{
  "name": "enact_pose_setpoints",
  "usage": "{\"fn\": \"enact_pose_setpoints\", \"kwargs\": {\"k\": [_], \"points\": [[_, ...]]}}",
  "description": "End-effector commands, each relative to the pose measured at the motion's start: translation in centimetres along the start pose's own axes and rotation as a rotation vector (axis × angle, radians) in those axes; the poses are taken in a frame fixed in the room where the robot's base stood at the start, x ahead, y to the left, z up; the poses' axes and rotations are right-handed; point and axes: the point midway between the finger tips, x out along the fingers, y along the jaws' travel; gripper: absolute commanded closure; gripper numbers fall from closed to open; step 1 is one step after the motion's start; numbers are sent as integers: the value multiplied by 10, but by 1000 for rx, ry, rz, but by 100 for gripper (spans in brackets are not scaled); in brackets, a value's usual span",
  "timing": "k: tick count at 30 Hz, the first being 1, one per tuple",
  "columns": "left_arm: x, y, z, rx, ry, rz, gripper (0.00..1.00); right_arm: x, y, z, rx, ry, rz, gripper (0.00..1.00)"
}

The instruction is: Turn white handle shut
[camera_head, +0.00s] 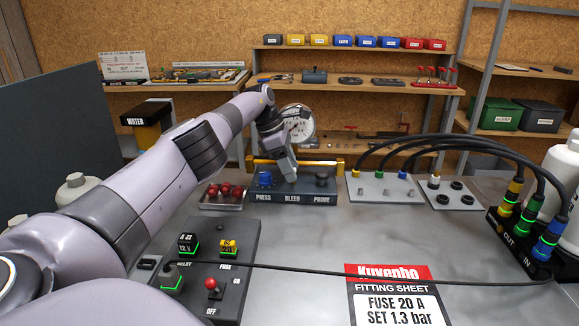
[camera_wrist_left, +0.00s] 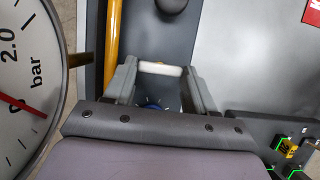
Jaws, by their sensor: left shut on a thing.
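The white handle (camera_wrist_left: 160,69) shows in the left wrist view as a short white bar spanning the gap between my fingers. My left gripper (camera_head: 290,177) is shut on it, at the BLEED position in the middle of the dark panel (camera_head: 266,193). In the head view the fingers largely hide the handle. The blue PRESS knob (camera_head: 265,178) is left of the gripper, and the dark PRIME knob (camera_head: 322,178) is right of it. My right gripper is not in view.
A round pressure gauge (camera_head: 299,122) and a yellow pipe (camera_head: 328,161) stand just behind the panel. A tray of red parts (camera_head: 222,193) sits to its left. A hose plate (camera_head: 383,189) is to its right. A black cable (camera_head: 400,275) crosses the bench in front.

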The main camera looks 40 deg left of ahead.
Motion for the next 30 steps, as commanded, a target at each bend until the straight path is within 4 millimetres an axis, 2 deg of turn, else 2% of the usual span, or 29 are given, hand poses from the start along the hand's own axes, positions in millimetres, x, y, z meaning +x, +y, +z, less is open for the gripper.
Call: {"fn": "enact_pose_setpoints", "kwargs": {"k": [4, 5, 7, 23, 30], "points": [[-2, 1, 1, 5, -3, 4, 75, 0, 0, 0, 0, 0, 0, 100], [-2, 1, 1, 5, -3, 4, 42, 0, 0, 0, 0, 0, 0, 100], [-2, 1, 1, 5, -3, 4, 19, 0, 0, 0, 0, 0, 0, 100], [-1, 1, -1, -15, 0, 12, 19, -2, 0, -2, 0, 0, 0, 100], [-2, 0, -2, -85, 3, 41, 19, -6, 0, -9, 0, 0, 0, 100]]}}
